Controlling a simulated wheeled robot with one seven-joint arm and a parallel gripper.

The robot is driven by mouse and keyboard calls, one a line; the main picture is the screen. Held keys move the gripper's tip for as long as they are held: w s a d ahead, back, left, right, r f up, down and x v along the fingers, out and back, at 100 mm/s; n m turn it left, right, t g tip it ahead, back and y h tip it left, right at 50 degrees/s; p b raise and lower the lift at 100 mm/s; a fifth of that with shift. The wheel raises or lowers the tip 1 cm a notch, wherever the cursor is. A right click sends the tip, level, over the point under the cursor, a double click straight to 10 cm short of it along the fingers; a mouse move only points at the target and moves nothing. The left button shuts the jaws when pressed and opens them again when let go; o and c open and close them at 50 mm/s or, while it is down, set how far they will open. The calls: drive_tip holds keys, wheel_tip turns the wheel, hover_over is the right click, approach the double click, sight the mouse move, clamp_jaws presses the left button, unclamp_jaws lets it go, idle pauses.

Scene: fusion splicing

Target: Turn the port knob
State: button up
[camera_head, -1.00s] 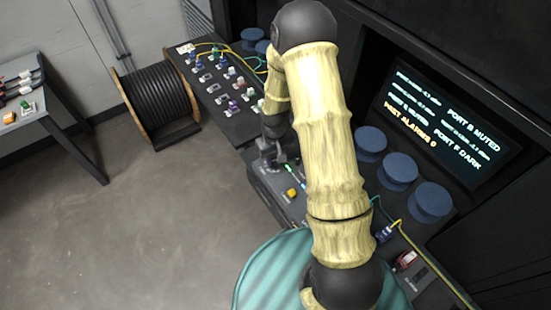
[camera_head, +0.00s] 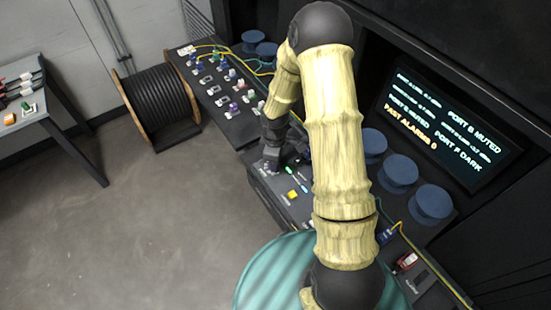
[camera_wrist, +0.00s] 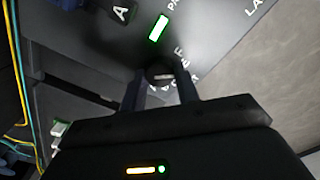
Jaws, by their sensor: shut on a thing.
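The knob (camera_wrist: 160,74) is a small dark round cap on a dark panel in the wrist view, with white lettering around it partly hidden by my fingers. My gripper (camera_wrist: 160,86) has one finger on each side of the knob and is shut on it. In the head view my gripper (camera_head: 274,160) is low at the panel box (camera_head: 300,208), and my arm hides much of that area. The knob's marking cannot be read clearly.
A lit green indicator (camera_wrist: 158,27) is close to the knob. A yellow button (camera_head: 293,195) sits on the box. A screen (camera_head: 445,120) reads "PORT B MUTED", "PORT F DARK" and "PAST ALARMS 0". Blue round spools (camera_head: 398,172) stand behind my arm.

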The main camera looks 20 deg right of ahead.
drive_tip(key=shift+n, duration=0.7)
drive_tip(key=o, duration=1)
drive_tip(key=shift+d, duration=0.1)
wheel_tip(320, 180, up, 18)
drive_tip(key=shift+f+b, duration=0.25)
drive_tip(key=shift+b, duration=0.45)
